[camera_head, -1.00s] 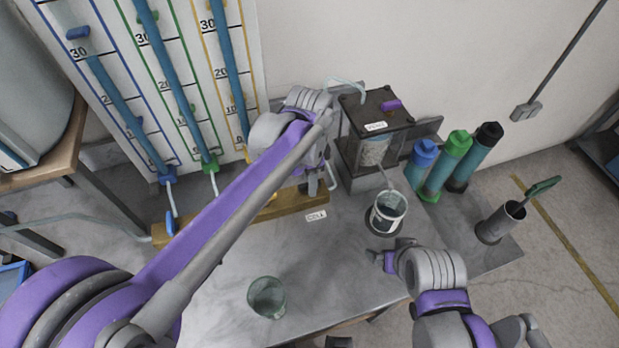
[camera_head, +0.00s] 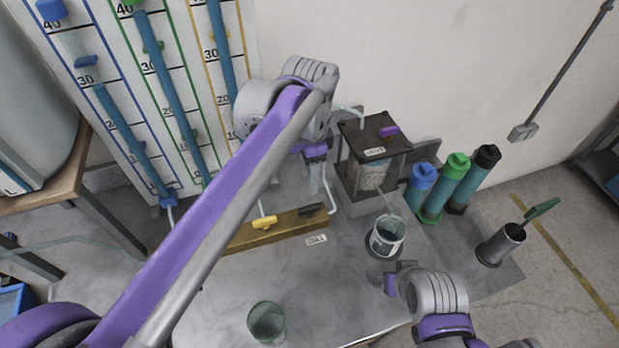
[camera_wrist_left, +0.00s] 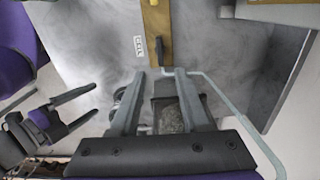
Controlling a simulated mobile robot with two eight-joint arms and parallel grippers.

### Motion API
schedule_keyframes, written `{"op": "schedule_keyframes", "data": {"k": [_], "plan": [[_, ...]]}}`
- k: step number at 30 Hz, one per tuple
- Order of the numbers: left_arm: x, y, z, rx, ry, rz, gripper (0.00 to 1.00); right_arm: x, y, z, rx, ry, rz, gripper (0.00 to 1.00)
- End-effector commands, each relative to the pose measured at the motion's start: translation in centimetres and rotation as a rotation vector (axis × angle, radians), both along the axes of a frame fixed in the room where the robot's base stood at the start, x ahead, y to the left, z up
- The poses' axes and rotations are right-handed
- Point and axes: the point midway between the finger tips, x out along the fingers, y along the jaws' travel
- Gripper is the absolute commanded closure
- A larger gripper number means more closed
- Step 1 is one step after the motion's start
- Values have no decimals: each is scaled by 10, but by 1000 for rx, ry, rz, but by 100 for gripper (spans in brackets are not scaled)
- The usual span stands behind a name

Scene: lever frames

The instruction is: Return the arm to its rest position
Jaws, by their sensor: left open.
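My left arm reaches in from the left in the head view, across the board with tubes. My left gripper (camera_head: 317,185) points down above the right end of the wooden valve block (camera_head: 285,229). In the left wrist view its two fingers (camera_wrist_left: 158,78) are apart with nothing gripped between them. A black lever (camera_head: 312,209) and a yellow lever (camera_head: 264,221) sit on the block. The black lever also shows in the wrist view (camera_wrist_left: 160,50), just beyond the fingertips. My right gripper (camera_head: 388,280) is low over the table's right part; the wrist view shows its fingers (camera_wrist_left: 90,105) apart.
A clear chamber with a dark lid (camera_head: 375,145) stands right of my left gripper. A cup (camera_head: 387,237) sits in front of it, and a glass beaker (camera_head: 267,323) near the front edge. Colour-capped cylinders (camera_head: 446,190) and a metal holder (camera_head: 499,246) stand right. The table middle is clear.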

Motion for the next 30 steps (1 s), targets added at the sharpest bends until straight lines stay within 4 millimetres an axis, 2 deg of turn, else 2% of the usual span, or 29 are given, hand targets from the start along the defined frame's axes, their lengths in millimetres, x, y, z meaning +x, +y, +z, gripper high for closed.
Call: {"op": "schedule_keyframes", "data": {"k": [11,14,17,20,24,30], "plan": [[0,0,-1,0,0,1,54,0,0,0,0,0,0,0],[-3,7,-2,-4,-10,32,54,0,0,0,0,0,0,0],[-13,27,-8,-19,-44,135,54,0,0,0,0,0,0,0],[-33,58,-21,-50,-100,312,54,0,0,0,0,0,0,0],[-70,105,-50,-111,-198,608,54,0,0,0,0,0,0,0],[-125,153,-99,-214,-323,989,54,0,0,0,0,0,0,0]]}}
